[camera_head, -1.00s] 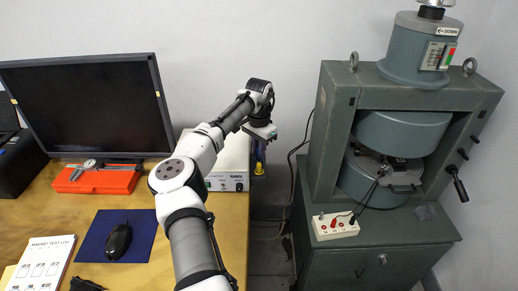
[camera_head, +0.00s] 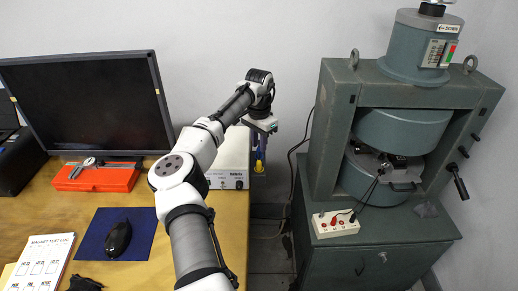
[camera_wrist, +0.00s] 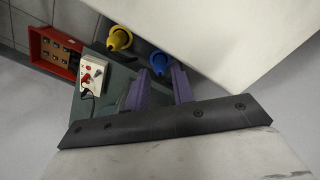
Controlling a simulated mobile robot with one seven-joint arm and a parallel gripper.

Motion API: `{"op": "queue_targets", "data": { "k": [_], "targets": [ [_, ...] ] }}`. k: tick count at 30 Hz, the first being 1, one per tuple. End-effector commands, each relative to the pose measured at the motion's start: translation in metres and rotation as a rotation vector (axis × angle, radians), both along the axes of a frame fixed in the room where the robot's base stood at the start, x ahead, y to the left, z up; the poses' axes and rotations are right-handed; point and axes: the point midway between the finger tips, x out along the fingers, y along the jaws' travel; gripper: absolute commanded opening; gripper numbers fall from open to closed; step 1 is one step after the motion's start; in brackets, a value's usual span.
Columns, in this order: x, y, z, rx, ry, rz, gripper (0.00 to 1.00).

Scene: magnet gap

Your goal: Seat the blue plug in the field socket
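The blue plug (camera_wrist: 158,63) shows in the wrist view just beyond my fingertips, beside a pale box-like surface. A yellow plug (camera_wrist: 120,39) is to its left. My gripper (camera_wrist: 161,75) has two purple fingers spread apart, pointing towards the blue plug; the gap between them looks empty. In the head view my gripper (camera_head: 260,140) hangs at the right side of the white instrument box, with the yellow part (camera_head: 259,167) below it. A white socket strip (camera_head: 336,223) with red and black plugs stands on the magnet's cabinet, and also shows in the wrist view (camera_wrist: 93,76). Socket labels are too small to read.
The large green magnet (camera_head: 400,130) stands on a cabinet (camera_head: 380,262) at right. A floor gap separates it from the wooden desk (camera_head: 235,225). A monitor (camera_head: 88,105), red case (camera_head: 97,180) and mouse (camera_head: 117,238) are on the desk. A red box (camera_wrist: 55,50) shows in the wrist view.

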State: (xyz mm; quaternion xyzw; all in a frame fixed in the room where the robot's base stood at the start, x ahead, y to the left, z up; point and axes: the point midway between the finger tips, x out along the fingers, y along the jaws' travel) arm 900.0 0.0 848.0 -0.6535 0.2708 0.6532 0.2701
Motion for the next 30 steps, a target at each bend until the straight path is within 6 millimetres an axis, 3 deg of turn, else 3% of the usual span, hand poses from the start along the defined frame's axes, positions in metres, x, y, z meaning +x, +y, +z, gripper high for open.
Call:
{"op": "queue_targets", "data": {
  "k": [6, 12, 30],
  "targets": [
    [0.001, -0.001, 0.049, -0.001, -0.003, -0.001, 0.24],
    [0.000, 0.000, 0.083, 0.001, -0.001, 0.000, 0.24],
    [0.000, 0.000, 0.107, 0.001, 0.001, 0.000, 0.24]
  ]
}}
